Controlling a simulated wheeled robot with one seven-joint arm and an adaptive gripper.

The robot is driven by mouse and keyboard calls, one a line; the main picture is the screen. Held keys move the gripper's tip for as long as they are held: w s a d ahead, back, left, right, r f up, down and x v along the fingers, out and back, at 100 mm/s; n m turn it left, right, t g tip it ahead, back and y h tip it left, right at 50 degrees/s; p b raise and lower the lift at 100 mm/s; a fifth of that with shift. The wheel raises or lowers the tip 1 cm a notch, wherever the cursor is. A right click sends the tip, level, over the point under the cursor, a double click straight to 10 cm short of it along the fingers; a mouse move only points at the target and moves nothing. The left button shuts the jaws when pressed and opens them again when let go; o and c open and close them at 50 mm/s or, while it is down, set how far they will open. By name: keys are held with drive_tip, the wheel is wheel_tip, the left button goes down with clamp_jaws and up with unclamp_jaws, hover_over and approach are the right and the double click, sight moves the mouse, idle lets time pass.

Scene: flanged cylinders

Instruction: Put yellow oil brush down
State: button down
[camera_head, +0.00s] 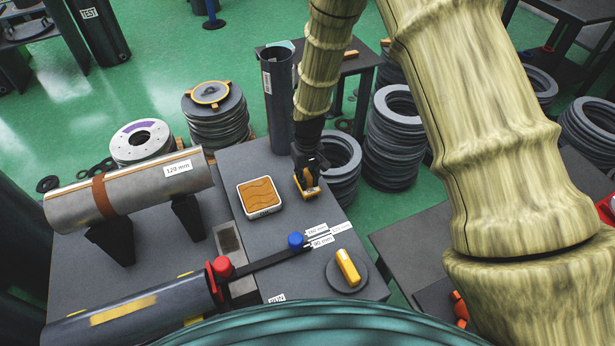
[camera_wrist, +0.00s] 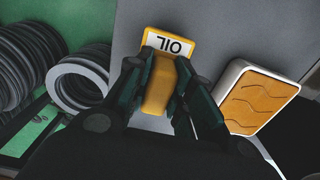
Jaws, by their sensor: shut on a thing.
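The yellow oil brush (camera_head: 311,194) is in my gripper (camera_head: 307,172), over the far right part of the grey table. In the wrist view, the fingers of my gripper (camera_wrist: 160,95) are closed on both sides of the yellow handle of the brush (camera_wrist: 159,88). Its yellow-edged white label reads OIL. I cannot tell whether the brush touches the table top. Part of its handle is hidden by the fingers.
A white-rimmed orange pad (camera_head: 261,196) lies left of the brush; it also shows in the wrist view (camera_wrist: 258,101). A yellow block (camera_head: 348,267) rests on a round dark disc nearer me. A dark upright cylinder (camera_head: 277,100) and stacked rings (camera_head: 393,140) stand beyond. Grey table (camera_head: 315,215) around the brush is clear.

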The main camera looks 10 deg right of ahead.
sight(308, 175)
drive_tip(key=shift+f, duration=0.1)
drive_tip(key=c, duration=1.3)
unclamp_jaws()
drive_tip(key=shift+o, duration=0.2)
wheel_tip(308, 175, up, 12)
